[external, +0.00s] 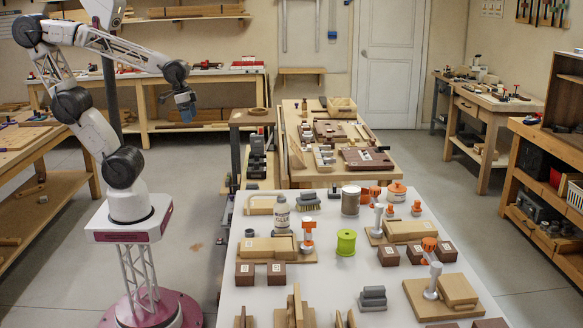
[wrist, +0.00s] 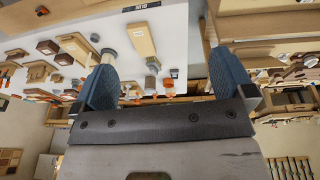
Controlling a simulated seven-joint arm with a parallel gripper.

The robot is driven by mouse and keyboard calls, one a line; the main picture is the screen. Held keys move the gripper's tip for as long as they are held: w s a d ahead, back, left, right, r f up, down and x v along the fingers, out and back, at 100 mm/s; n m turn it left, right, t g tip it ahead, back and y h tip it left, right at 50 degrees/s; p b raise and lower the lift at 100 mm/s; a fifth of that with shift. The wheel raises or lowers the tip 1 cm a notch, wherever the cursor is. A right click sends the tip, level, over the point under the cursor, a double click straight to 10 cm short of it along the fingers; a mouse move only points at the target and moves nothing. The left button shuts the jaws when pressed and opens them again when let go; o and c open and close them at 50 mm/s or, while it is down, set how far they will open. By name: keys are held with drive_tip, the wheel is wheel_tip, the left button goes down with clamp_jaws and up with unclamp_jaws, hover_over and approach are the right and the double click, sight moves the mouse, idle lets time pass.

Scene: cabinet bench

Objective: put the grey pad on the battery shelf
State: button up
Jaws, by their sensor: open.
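My gripper (external: 185,103) hangs high over the floor at the left, well apart from the white table. Its two blue fingers are spread with nothing between them in the wrist view (wrist: 163,82). A grey stacked piece (external: 372,297) lies near the front of the white table. A grey block with bristles (external: 309,201) and a small grey piece (external: 334,192) lie farther back on that table. I cannot tell which of these is the grey pad. No shelf is clearly marked as the battery shelf; I cannot tell which one it is.
The white table (external: 330,275) is crowded with wooden trays, dark cubes, a white bottle (external: 282,213), a green spool (external: 346,242) and orange-topped tools. A wooden bench (external: 292,150) stands behind it. A wooden shelf unit (external: 530,160) stands at the right. Floor is clear between my base and the table.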

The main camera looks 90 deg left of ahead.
drive_tip(key=w+d+n+g+h, duration=0.1)
drive_tip(key=w+d+n+h, duration=0.15)
drive_tip(key=w+d, duration=0.9)
drive_tip(key=w+d+n+g+h, duration=0.1)
drive_tip(key=w+d+n+h, duration=0.15)
drive_tip(key=w+d, duration=0.85)
drive_tip(key=w+d+n+h, duration=0.25)
drive_tip(key=w+d, duration=0.35)
drive_tip(key=w, duration=0.9)
drive_tip(key=w+d+f+n+h, duration=0.25)
drive_tip(key=w+d+f, duration=0.4)
drive_tip(key=d, duration=0.35)
drive_tip(key=w+d+f+n+h, duration=0.1)
drive_tip(key=w+d+f+n, duration=0.3)
drive_tip(key=w+d, duration=0.45)
drive_tip(key=n+h, duration=0.2)
drive_tip(key=n, duration=0.2)
approach(374, 297)
drive_tip(key=shift+s+d+r+g, duration=0.15)
drive_tip(key=shift+d+r+g, duration=0.25)
drive_tip(key=shift+r, duration=0.3)
drive_tip(key=shift+d+f, duration=0.5)
drive_tip(key=shift+d, duration=0.1)
drive_tip(key=shift+w+x, duration=0.2)
drive_tip(key=shift+x, duration=1)
